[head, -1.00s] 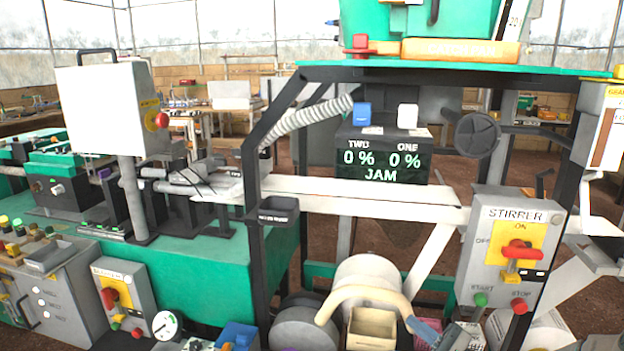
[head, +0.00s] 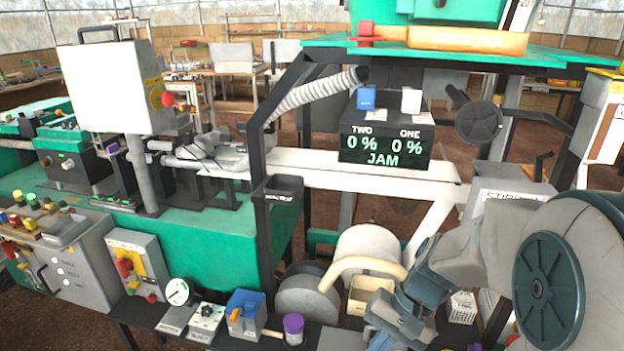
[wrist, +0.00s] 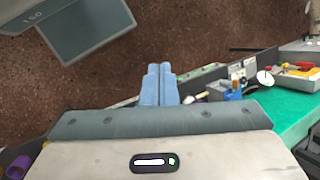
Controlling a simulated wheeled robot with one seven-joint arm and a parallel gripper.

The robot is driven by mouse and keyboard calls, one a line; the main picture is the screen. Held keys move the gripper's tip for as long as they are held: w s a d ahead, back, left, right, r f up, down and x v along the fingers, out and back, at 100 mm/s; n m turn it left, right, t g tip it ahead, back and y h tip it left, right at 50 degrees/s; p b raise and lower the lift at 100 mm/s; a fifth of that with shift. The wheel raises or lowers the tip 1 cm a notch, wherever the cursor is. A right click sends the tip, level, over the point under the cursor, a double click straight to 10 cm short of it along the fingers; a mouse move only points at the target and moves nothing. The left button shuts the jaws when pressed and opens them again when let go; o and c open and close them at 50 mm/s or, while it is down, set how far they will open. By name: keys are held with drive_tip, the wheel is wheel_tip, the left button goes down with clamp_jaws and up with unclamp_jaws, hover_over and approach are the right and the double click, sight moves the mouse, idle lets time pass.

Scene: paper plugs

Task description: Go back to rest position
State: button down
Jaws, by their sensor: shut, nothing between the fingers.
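My gripper (wrist: 159,84) shows in the wrist view with its two light-blue fingers pressed together and nothing between them. The fingers point out over brown floor, with a dark shelf edge and a green bench to their right. In the head view my grey and teal arm fills the lower right. It covers most of the stirrer box (head: 506,195); I cannot make out the fingertips there.
A display (head: 385,146) reads 0 % twice and JAM. A white belt (head: 350,168) crosses the middle. A low shelf holds a blue box (head: 246,312), a purple-topped item (head: 293,328) and a gauge (head: 177,291). A pale curved handle (head: 360,266) stands near my arm.

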drive_tip(key=s+d+r+n+t+h+p, duration=0.1)
drive_tip(key=s+d+r+n+t+h, duration=0.1)
drive_tip(key=r, duration=0.3)
drive_tip(key=s+d+r+n+t+h+p, duration=0.1)
drive_tip(key=s+r+n+t+h+p, duration=0.1)
drive_tip(key=r, duration=0.3)
drive_tip(key=shift+d+t+h, duration=0.35)
drive_tip(key=shift+t+h, duration=0.05)
drive_tip(key=shift+h, duration=0.2)
idle(0.3)
